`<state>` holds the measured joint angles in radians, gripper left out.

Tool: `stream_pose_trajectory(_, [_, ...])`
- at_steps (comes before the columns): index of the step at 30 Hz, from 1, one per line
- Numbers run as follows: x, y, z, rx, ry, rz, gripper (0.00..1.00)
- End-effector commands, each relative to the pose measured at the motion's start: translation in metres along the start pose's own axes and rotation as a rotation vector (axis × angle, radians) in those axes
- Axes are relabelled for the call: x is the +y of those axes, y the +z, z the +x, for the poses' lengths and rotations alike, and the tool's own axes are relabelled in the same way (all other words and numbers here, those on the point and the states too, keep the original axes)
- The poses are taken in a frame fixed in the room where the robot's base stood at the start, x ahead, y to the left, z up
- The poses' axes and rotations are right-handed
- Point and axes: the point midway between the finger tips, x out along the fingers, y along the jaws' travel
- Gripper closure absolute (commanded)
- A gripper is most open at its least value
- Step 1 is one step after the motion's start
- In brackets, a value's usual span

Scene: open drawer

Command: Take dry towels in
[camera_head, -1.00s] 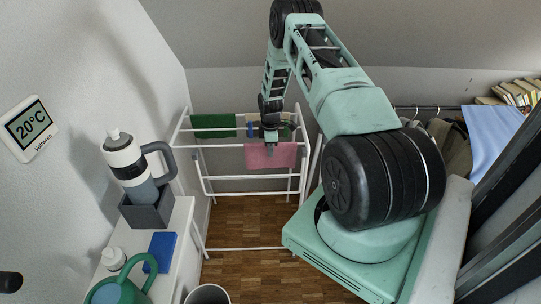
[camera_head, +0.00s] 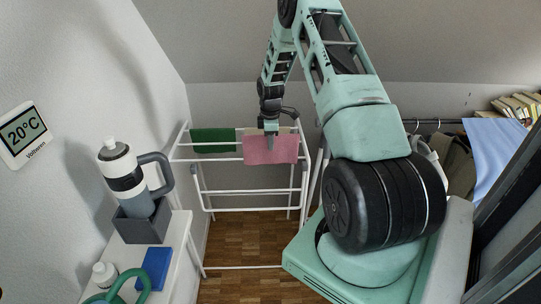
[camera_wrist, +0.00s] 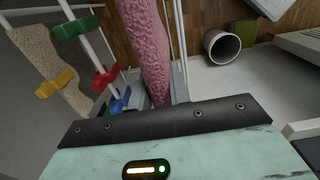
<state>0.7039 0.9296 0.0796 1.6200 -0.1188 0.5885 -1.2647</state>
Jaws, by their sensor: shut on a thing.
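My gripper (camera_head: 271,130) is shut on the top edge of a pink towel (camera_head: 285,150), which hangs down in front of the drying rack (camera_head: 250,190). In the wrist view the pink towel (camera_wrist: 148,45) runs down to the grey jaws of my gripper. A green towel (camera_head: 213,138) hangs on the rack's back left. A beige towel (camera_wrist: 40,60) shows at left in the wrist view, with a yellow clothespin (camera_wrist: 52,87) on it; green (camera_wrist: 78,27), red (camera_wrist: 106,78) and blue (camera_wrist: 119,102) clothespins are nearby. In the head view the pink towel hides what is behind it.
A wall stands close on the left. Clothes and a light-blue cloth (camera_head: 492,150) hang at right. A round bin (camera_wrist: 223,45) stands on the floor.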

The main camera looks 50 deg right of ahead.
Motion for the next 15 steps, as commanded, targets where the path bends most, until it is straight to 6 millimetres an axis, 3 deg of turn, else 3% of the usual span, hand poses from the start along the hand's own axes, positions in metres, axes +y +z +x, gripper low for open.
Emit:
stream_pose_trajectory(9, [0.001, 0.000, -0.052, 0.001, 0.004, 0.001, 1.00])
stream_pose_trajectory(15, [0.001, 0.000, -0.074, 0.001, 0.003, 0.001, 1.00])
